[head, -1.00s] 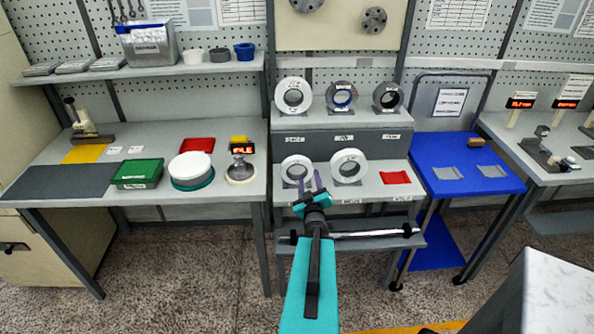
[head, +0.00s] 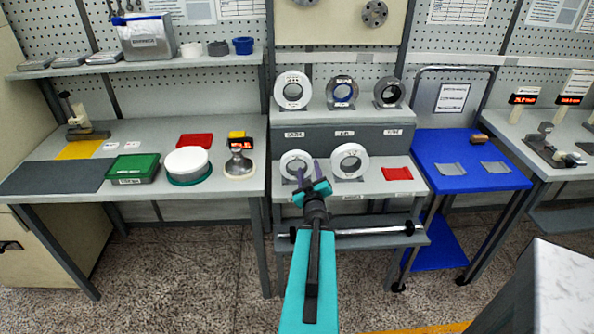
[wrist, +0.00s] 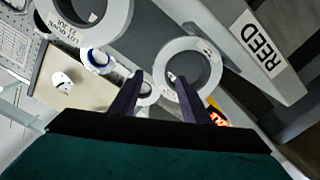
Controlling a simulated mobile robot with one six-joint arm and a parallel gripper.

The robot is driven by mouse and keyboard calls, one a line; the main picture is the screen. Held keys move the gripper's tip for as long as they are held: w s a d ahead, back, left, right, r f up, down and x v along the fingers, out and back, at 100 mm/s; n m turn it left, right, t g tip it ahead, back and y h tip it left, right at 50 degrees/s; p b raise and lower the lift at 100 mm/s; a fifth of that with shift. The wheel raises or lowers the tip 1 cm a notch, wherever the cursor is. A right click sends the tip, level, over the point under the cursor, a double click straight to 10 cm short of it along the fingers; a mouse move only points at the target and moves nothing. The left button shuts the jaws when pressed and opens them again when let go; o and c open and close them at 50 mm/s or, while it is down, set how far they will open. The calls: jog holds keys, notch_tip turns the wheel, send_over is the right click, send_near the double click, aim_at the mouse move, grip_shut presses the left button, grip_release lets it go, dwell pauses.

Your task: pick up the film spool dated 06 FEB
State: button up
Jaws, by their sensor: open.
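Two white spools stand upright in holders on the lower step of the middle bench, a left one (head: 285,172) and a right one (head: 349,149). A white spool (head: 292,77), a grey spool with a blue core (head: 342,81) and a dark grey spool (head: 388,80) stand on the upper step. No date is readable in the head view. My gripper (head: 308,169) is open and empty, its purple fingers overlapping the lower left spool. In the wrist view, a white ring (wrist: 211,62) lies beyond the fingers, and a larger printed white spool (wrist: 112,27) is cut off at the top.
A grey bar on a tray (head: 372,231) lies below the step's front edge. A red mat (head: 397,174) lies right of the lower spools. A blue cart (head: 460,155) stands right. The left bench holds a green box (head: 134,167) and a white round tub (head: 187,160).

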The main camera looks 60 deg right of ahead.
aim_at(307, 161)
jog(key=shift+w+d+f+b, duration=0.2)
jog(key=shift+w+d+b, duration=0.25)
jog(key=shift+b, duration=0.85)
jog(key=shift+w+d+b, duration=0.15)
jog(key=shift+d+b, duration=0.15)
jog(key=shift+b, duration=0.5)
jog(key=d+b, duration=0.1)
jog(key=b, duration=0.2)
jog(key=shift+w, duration=0.3)
jog(key=shift+r+b, duration=0.1)
jog(key=shift+b, duration=0.25)
jog(key=shift+w+d+r, duration=0.15)
jog(key=shift+w+d, duration=0.15)
jog(key=shift+d, duration=0.15)
jog(key=shift+p+x, duration=0.35)
jog(key=shift+x, duration=0.6)
jog(key=shift+w+d, duration=0.1)
jog(key=shift+p+x, duration=0.5)
jog(key=shift+x, duration=1.95)
